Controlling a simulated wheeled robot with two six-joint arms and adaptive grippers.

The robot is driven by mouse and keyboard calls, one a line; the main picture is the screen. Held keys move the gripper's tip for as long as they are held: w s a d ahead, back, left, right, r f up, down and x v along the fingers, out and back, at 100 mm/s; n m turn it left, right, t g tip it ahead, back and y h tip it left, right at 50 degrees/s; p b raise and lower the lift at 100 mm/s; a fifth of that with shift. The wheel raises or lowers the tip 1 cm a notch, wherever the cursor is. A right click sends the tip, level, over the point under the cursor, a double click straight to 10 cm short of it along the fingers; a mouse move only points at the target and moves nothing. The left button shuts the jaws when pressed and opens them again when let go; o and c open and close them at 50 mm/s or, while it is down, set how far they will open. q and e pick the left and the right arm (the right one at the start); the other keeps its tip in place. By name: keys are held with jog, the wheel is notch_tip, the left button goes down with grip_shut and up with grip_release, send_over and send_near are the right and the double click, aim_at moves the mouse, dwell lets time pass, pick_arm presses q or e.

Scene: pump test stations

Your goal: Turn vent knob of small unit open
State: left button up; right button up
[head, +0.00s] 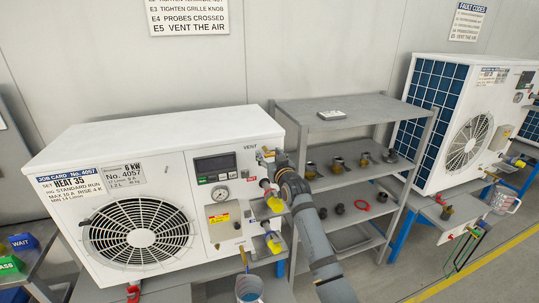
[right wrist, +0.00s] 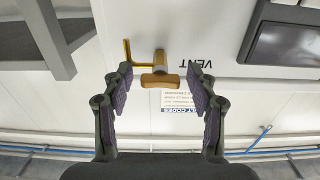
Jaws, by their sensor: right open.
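The small unit (head: 200,140) is a white box with a round fan grille, at the left in the head view. Its vent knob (right wrist: 160,80) is a brass T-shaped handle below the upside-down word VENT in the right wrist view, with a thin bent brass pipe beside it. My right gripper (right wrist: 160,88) is open, its two dark pads on either side of the knob with gaps to both. In the head view my right gripper (head: 268,158) is at the unit's right front edge beside the VENT label and largely hides the knob. My left gripper is not in view.
A grey shelf rack (head: 350,106) with several small fittings stands close right of the unit. Yellow-handled valves (head: 274,203) stick out below my gripper. A larger unit (head: 465,120) stands at the far right.

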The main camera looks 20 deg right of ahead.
jog(key=shift+c, duration=0.2)
jog(key=c, duration=1.1)
jog(key=shift+n, duration=0.4)
jog(key=n+b, duration=0.1)
jog(key=n, duration=0.2)
jog(key=n+b, duration=0.1)
jog(key=n, duration=0.3)
jog(key=shift+a+f+n, duration=0.1)
jog(key=shift+n, duration=0.2)
jog(key=n+b, duration=0.1)
jog(key=n, duration=0.3)
jog(key=shift+b, duration=0.3)
jog(key=shift+n+b, duration=0.35)
jog(key=shift+n, duration=1.75)
